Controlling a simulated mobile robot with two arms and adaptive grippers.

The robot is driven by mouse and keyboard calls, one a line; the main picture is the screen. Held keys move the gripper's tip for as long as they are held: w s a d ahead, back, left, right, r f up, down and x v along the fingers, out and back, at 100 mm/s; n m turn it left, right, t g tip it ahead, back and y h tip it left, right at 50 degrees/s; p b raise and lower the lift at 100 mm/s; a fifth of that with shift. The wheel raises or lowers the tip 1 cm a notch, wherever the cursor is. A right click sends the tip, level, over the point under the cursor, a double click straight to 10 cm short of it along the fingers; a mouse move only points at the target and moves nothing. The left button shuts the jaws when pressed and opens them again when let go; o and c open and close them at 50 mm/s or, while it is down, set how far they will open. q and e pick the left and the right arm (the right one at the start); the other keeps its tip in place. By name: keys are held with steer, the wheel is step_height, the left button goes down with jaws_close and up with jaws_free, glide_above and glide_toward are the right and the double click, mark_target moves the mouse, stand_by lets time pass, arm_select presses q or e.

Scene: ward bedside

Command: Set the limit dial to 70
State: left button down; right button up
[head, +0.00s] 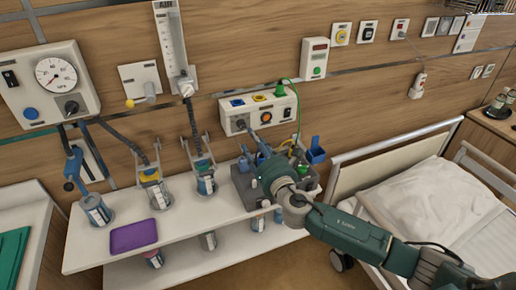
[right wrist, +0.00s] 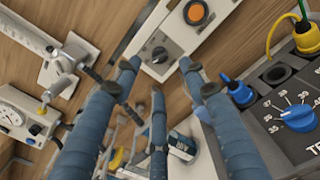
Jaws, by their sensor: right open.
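A white wall box (head: 283,110) carries a dark dial (head: 240,124) beside an orange button (head: 266,117). In the right wrist view that dial (right wrist: 158,53) appears between my right gripper's (right wrist: 158,72) spread blue fingers, with a visible gap on each side. I cannot read its label or setting, nor tell whether it is the limit dial. My right gripper is open and empty, and in the head view its fingers (head: 256,144) are just below the dial. My left gripper is not in view.
A dark unit with a blue numbered dial (right wrist: 299,118) stands close to the right. A gauge panel (head: 55,80) hangs at left. Jars and a purple tray (head: 134,236) stand on the white shelf (head: 180,225). A bed (head: 430,190) is at right.

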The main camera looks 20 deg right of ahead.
steer(key=shift+s, duration=1.45)
